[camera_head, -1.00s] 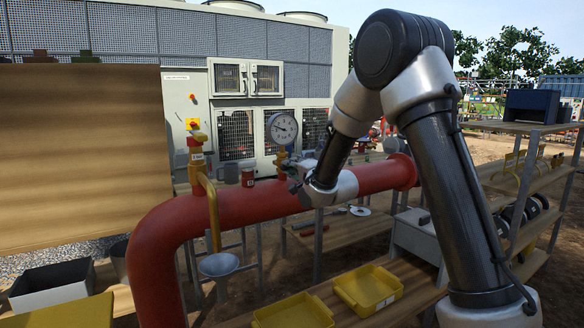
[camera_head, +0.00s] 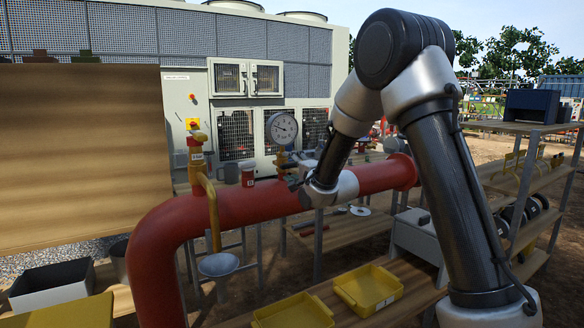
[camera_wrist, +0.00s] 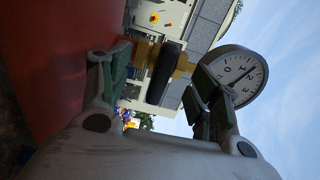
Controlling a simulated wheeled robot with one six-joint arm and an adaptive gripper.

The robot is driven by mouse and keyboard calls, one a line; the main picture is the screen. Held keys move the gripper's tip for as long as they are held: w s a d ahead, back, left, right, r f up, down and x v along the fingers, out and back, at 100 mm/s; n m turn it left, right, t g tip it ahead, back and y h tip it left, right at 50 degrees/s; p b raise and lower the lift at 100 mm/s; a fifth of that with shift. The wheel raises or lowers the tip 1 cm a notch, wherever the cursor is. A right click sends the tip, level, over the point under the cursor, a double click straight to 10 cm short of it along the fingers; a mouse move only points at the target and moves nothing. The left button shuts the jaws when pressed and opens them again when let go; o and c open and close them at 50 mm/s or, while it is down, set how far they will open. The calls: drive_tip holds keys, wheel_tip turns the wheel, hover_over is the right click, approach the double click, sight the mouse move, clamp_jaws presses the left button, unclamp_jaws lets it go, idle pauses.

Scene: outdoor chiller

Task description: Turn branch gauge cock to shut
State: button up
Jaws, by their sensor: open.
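The branch gauge (camera_head: 281,127) is a round white dial on a brass stem above the red pipe. It also shows in the wrist view (camera_wrist: 241,75). A brass cock body (camera_wrist: 184,64) lies below it, with a dark rounded handle (camera_wrist: 165,75) across it. My gripper (camera_head: 294,178) is beside this branch, just above the pipe. In the wrist view my gripper (camera_wrist: 160,85) is open, one finger on each side of the dark handle. Gaps show between handle and fingers; I cannot tell whether either touches. In the head view the handle is largely hidden by my gripper.
The red pipe (camera_head: 250,205) runs close under my gripper. A brass valve branch (camera_head: 210,190) with a funnel (camera_head: 218,265) stands to the left. Yellow trays (camera_head: 368,289) lie on the bench below.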

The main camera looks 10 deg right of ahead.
drive_tip(key=v, duration=0.7)
drive_tip(key=shift+r, duration=0.1)
